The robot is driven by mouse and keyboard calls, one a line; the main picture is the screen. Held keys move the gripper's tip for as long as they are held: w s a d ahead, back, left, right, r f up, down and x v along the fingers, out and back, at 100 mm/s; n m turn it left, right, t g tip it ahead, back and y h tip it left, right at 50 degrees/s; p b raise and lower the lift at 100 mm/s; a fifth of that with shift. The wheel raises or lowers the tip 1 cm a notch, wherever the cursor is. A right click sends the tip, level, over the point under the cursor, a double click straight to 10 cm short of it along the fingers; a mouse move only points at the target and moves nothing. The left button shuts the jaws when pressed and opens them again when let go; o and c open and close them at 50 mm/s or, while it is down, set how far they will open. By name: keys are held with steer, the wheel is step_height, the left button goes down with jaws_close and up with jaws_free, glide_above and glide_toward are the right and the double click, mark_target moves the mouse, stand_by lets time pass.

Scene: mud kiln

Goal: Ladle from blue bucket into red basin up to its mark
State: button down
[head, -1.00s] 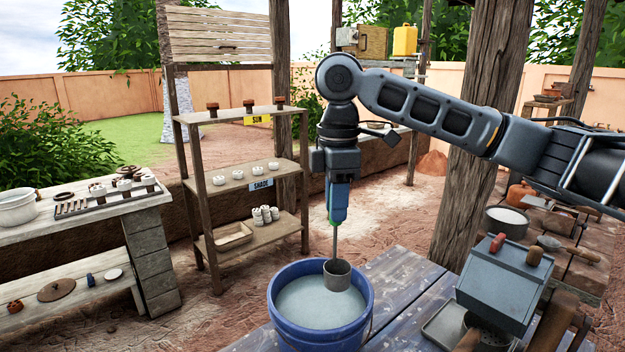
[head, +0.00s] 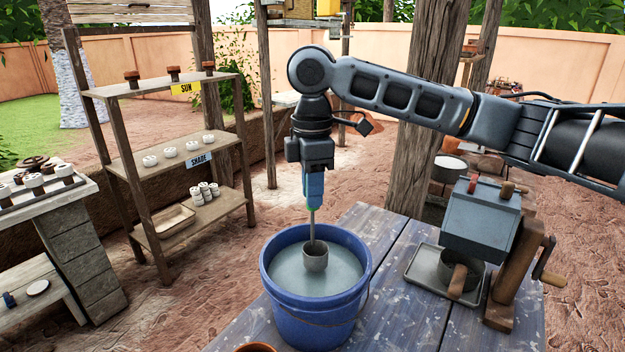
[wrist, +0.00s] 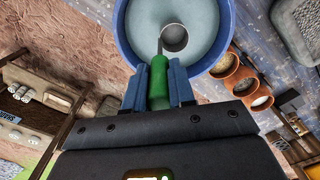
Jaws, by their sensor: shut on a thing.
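The blue bucket (head: 312,322) stands on the plank table and holds pale, cloudy liquid (head: 340,272). My gripper (head: 312,203) is above it, pointing down, shut on the green handle of the ladle (head: 315,260). The ladle hangs upright, its grey cup inside the bucket's rim near the middle. The cup's rim shows above the liquid; I cannot tell how deep its base sits or what it holds. The wrist view shows my gripper (wrist: 160,78) around the green handle, with the ladle cup (wrist: 174,38) inside the blue bucket (wrist: 124,22). I cannot make out a red basin.
A grey cranked box (head: 482,220) on a wooden stand, with a tray, stands right of the bucket. A terracotta rim (head: 256,348) shows at the bottom edge. Several terracotta bowls (wrist: 243,87) are beside the bucket in the wrist view. A shelf (head: 165,150) stands left.

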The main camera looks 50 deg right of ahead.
steer(key=shift+f+b, duration=1.85)
steer(key=shift+f, duration=2)
step_height(320, 180, up, 8)
steer(key=p, duration=0.7)
steer(key=shift+r, duration=2.5)
